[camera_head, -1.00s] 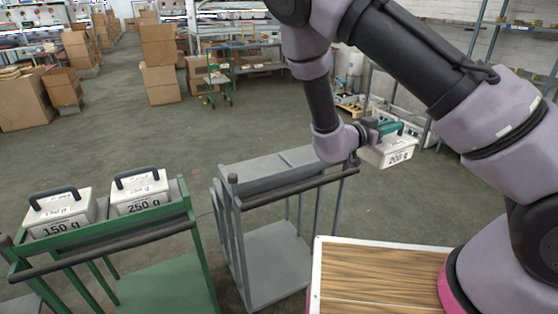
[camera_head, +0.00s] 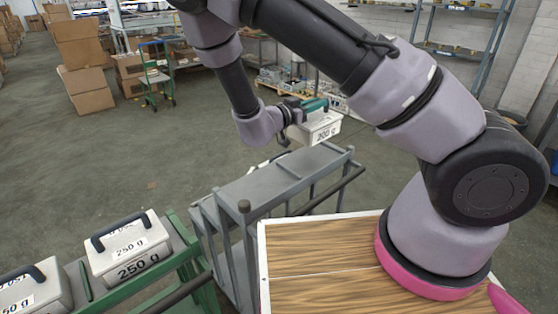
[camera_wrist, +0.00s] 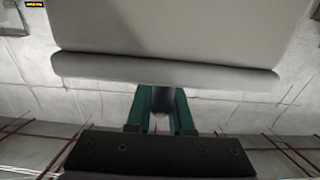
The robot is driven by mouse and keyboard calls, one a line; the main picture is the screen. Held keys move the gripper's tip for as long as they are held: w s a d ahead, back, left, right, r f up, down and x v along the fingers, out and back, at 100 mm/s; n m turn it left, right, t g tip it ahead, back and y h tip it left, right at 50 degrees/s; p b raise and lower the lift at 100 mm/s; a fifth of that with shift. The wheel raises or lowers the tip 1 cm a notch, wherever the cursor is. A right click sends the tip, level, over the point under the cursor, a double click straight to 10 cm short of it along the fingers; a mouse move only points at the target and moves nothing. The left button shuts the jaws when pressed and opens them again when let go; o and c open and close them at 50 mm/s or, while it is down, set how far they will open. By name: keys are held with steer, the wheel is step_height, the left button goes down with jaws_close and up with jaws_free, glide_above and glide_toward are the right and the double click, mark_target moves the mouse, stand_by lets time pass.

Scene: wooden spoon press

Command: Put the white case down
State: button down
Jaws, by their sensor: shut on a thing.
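The white case (camera_head: 318,130), labelled 200 g, hangs from my gripper (camera_head: 312,106) in the head view. My gripper's green fingers are shut on its handle. The case appears above or behind the far part of the grey cart (camera_head: 290,170); its exact height above the cart is hard to tell. In the wrist view the case (camera_wrist: 170,40) fills the upper middle, and the green fingers of my gripper (camera_wrist: 162,108) are closed around a dark bar, its handle.
A green cart (camera_head: 190,262) at the lower left holds a 250 g white case (camera_head: 128,248) and another white case (camera_head: 32,290). A wooden board (camera_head: 320,262) lies in front of me. Cardboard boxes (camera_head: 85,75) and shelving stand behind. Floor at the left is clear.

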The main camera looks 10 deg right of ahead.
mark_target(314, 119)
step_height(314, 119, down, 5)
steer(key=shift+w+a+f, duration=0.1)
steer(key=shift+f, duration=2.15)
steer(key=shift+f, duration=0.1)
steer(key=c, duration=0.8)
jaws_free()
